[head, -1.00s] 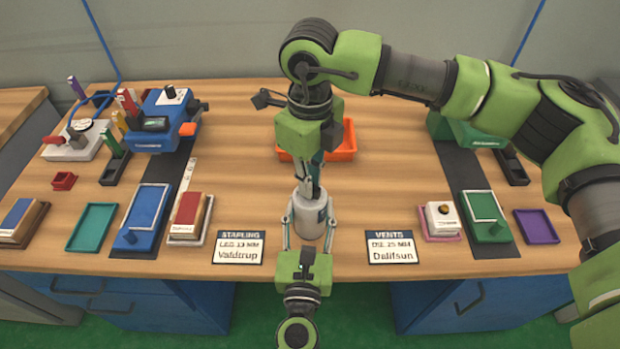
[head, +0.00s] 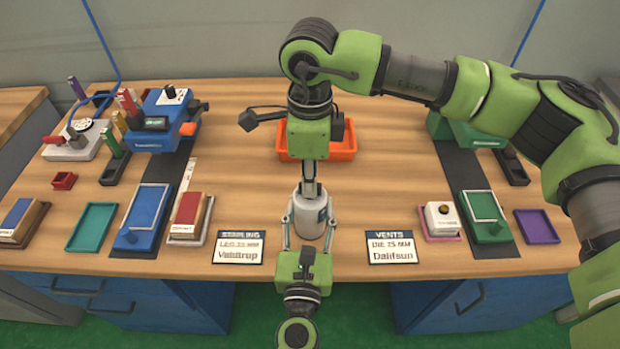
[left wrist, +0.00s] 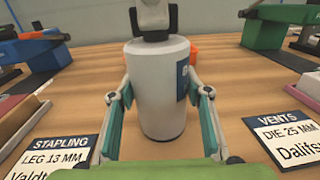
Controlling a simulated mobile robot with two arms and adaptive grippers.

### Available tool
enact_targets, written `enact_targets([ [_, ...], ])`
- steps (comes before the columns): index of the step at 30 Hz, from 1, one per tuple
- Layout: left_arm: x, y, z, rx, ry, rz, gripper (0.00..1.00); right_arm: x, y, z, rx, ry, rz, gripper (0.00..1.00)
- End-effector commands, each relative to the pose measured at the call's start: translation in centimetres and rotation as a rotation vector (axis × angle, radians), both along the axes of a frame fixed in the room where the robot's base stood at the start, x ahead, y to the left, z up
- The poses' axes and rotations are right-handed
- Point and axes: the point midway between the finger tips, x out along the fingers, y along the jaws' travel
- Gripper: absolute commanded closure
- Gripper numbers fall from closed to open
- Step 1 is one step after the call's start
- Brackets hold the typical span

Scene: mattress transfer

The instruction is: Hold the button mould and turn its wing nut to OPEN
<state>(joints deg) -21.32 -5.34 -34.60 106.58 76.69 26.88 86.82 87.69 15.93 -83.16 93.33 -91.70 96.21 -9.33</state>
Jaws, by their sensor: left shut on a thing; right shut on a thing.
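The button mould (head: 311,216) is a pale grey upright cylinder with a dark blue label, near the table's front edge. It fills the middle of the left wrist view (left wrist: 158,95). My left gripper (head: 309,228) comes from the front edge and is shut on the mould's body, with one finger on each side. My right gripper (head: 310,186) points straight down from above and is shut at the mould's top. The wing nut is hidden by the right gripper's fingers, and I cannot read any OPEN mark.
An orange tray (head: 343,146) stands behind the mould. The STAPLING card (head: 238,249) lies to the left and the VENTS card (head: 394,247) to the right. A blue press (head: 165,120) stands back left. Bare wood lies on both sides of the mould.

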Motion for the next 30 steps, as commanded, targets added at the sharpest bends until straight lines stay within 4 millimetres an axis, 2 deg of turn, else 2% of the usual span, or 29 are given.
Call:
enact_targets([
  [12, 0.0, 0.1, 0.2, -0.002, -0.002, 0.002, 0.97, 0.2, -0.1, 0.1, -0.002, -0.005, 0.003, 1.0],
  [13, 0.0, 0.1, 0.2, -0.002, -0.002, 0.002, 0.97, 0.2, -0.1, 0.1, -0.002, -0.005, 0.003, 0.83],
  [14, 0.0, 0.1, 0.2, -0.002, -0.002, 0.002, 0.97, 0.2, -0.1, 0.1, -0.002, -0.005, 0.003, 0.75],
  [15, 0.0, 0.1, 0.2, -0.002, -0.002, 0.002, 0.97, 0.2, -0.1, 0.1, -0.002, -0.004, 0.003, 0.74],
  [25, 0.0, 0.0, 0.2, -0.001, -0.004, 0.001, 0.97, 0.1, 0.0, 0.2, 0.0, -0.002, 0.004, 0.74],
  [30, 0.1, 0.0, 0.2, -0.001, -0.004, 0.001, 0.97, 0.2, 0.0, 2.0, 0.0, -0.004, 0.004, 0.74],
])
